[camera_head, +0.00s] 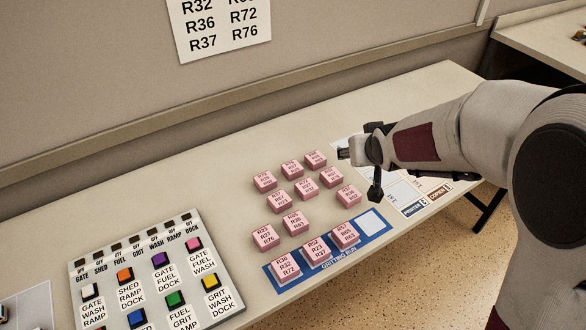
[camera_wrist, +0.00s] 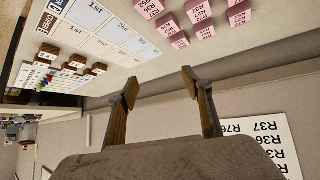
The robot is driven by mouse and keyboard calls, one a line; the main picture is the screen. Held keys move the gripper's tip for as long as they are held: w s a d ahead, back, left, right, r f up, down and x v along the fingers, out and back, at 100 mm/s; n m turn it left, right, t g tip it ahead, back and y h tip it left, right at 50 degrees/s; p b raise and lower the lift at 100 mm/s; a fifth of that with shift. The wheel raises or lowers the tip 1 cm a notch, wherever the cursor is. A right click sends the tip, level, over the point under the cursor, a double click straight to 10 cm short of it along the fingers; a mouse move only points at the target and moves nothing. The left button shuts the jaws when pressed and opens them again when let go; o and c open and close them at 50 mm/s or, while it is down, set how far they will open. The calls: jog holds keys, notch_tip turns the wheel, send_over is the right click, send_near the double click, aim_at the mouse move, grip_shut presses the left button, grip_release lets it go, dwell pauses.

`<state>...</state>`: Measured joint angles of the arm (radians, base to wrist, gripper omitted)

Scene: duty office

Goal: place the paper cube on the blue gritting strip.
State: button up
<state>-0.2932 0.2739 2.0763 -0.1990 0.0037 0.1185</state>
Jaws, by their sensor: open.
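Several pink paper cubes (camera_head: 305,188) with printed codes sit in loose rows on the table. The blue gritting strip (camera_head: 381,229) lies along the table's front edge. Three pink cubes (camera_head: 316,251) sit on it, and the white square (camera_head: 370,221) at its right end is bare. My gripper (camera_head: 360,172) is open, above the table just right of the loose cubes. In the wrist view my gripper (camera_wrist: 158,85) has spread fingers with nothing between them. Some pink cubes (camera_wrist: 178,40) show beyond the fingers at the top right. Which cube is meant cannot be told.
A button panel (camera_head: 150,275) with coloured buttons stands at the front left. A white printed sheet (camera_wrist: 95,32) with ranked boxes lies under my arm, with brown blocks (camera_wrist: 48,52) at its end. A wall notice (camera_head: 220,25) hangs behind. The table's back strip is clear.

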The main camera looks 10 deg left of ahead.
jog(key=w+a+f+n+y, duration=0.1)
jog(key=w+a+f+y, duration=0.1)
jog(key=w+a+f, duration=0.4)
jog(key=n+y, duration=0.1)
jog(key=n, duration=0.1)
send_near(292, 167)
jog(key=shift+x, duration=1.25)
jog(key=shift+d+f, duration=0.1)
jog(key=shift+f, duration=0.05)
jog(key=shift+x, duration=1.25)
jog(key=shift+x, duration=2.6)
jog(key=shift+w, duration=0.1)
jog(key=c, duration=1.1)
jog(key=shift+c, duration=0.3)
